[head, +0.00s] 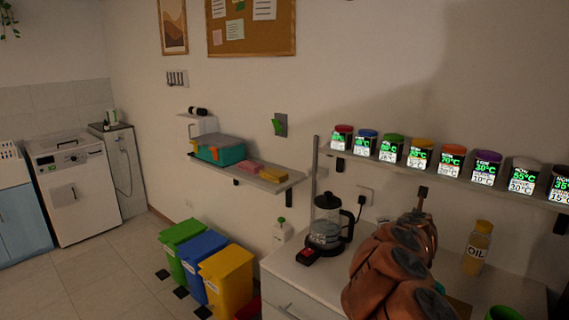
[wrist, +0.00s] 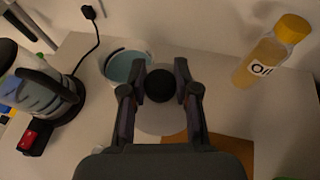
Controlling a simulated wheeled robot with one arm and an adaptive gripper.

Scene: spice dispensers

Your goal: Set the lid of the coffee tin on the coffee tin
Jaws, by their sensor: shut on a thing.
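My gripper (wrist: 161,84) is closed around the round black knob of a lid, with one finger on each side. The lid (wrist: 160,122) is a pale disc below the knob, partly hidden by the fingers and my gripper's body. An open round container with a pale rim and blue inside, seemingly the coffee tin (wrist: 125,68), stands just beyond and left of the lid in the wrist view. The lid is beside the tin's opening, not over it; its height above the counter is hard to tell. In the head view my arm hides the tin, lid and fingertips.
A glass kettle (head: 325,228) with a red switch stands left on the counter (head: 290,268); it also shows in the wrist view (wrist: 48,95). An oil bottle (head: 477,248) stands right. A brown board (wrist: 205,150) lies near my gripper. Several spice jars line the shelf above.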

